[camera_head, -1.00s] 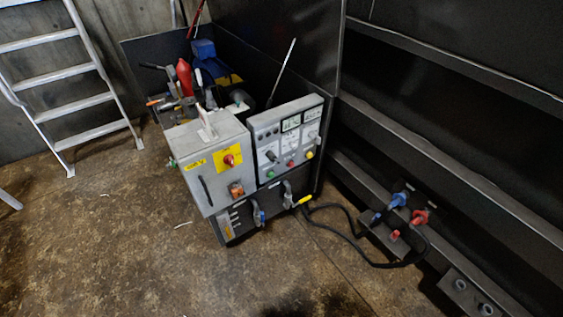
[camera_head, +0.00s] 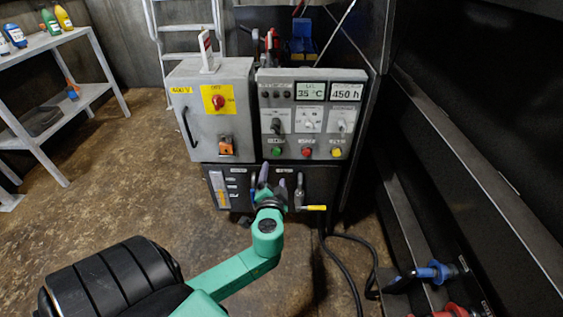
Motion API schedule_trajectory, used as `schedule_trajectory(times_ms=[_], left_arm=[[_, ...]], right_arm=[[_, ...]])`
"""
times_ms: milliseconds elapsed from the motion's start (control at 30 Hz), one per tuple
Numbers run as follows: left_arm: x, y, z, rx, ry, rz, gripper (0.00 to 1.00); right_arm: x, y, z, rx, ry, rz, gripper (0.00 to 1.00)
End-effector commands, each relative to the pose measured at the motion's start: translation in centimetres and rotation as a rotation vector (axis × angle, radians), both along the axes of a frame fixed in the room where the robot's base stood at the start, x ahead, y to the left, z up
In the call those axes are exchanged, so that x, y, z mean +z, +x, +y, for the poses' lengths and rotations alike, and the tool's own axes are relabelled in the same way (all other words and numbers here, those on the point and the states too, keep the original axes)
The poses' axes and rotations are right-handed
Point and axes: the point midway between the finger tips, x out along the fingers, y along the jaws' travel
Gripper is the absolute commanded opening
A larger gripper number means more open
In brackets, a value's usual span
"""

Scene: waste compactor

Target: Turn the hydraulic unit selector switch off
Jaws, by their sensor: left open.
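The hydraulic unit (camera_head: 258,170) stands ahead of me as a grey cabinet with a control panel (camera_head: 294,93) on its right half. The panel carries a row of selector switches: a left one (camera_head: 277,127), a middle one (camera_head: 310,125) and a right one (camera_head: 342,127). Their labels are too small to read. A red rotary switch (camera_head: 218,102) on a yellow plate is on the left door. My left gripper (camera_head: 271,184) is open and empty, pointing at the cabinet in front of its black lower section, below the panel. My right gripper is out of view.
Green, red and yellow buttons (camera_head: 307,152) sit under the switches. Black hoses (camera_head: 350,262) run along the floor at right, near blue (camera_head: 437,272) and red couplings. A shelf (camera_head: 70,115) with bottles stands at left; a ladder (camera_head: 188,28) is behind the cabinet.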

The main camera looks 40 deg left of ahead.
Motion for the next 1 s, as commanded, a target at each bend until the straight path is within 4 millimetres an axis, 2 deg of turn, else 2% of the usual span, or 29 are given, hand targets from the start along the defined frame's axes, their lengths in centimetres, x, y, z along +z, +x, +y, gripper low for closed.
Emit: schedule_trajectory(times_ms=[33, 100, 200, 333, 700, 833, 1000], left_arm=[[1.3, -0.1, -0.4, 0.007, 0.027, -0.094, 0.8], [4.2, -0.5, -0.7, 0.018, 0.047, -0.176, 0.8], [5.8, -0.1, -0.4, 0.023, 0.057, -0.207, 0.8], [6.1, 1.9, 1.1, 0.024, 0.058, -0.206, 0.8], [5.7, 9.4, 6.8, 0.023, 0.054, -0.201, 0.8], [5.7, 10.7, 7.7, 0.021, 0.055, -0.199, 0.8], [5.7, 11.0, 7.9, 0.02, 0.053, -0.199, 0.8]], right_arm=[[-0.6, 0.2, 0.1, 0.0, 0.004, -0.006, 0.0], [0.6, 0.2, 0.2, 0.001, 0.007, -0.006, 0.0], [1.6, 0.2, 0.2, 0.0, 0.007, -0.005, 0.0], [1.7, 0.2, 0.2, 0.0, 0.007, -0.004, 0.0], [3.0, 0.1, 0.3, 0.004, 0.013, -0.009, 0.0], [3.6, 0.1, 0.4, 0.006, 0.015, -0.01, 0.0], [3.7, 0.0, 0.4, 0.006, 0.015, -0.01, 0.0]])
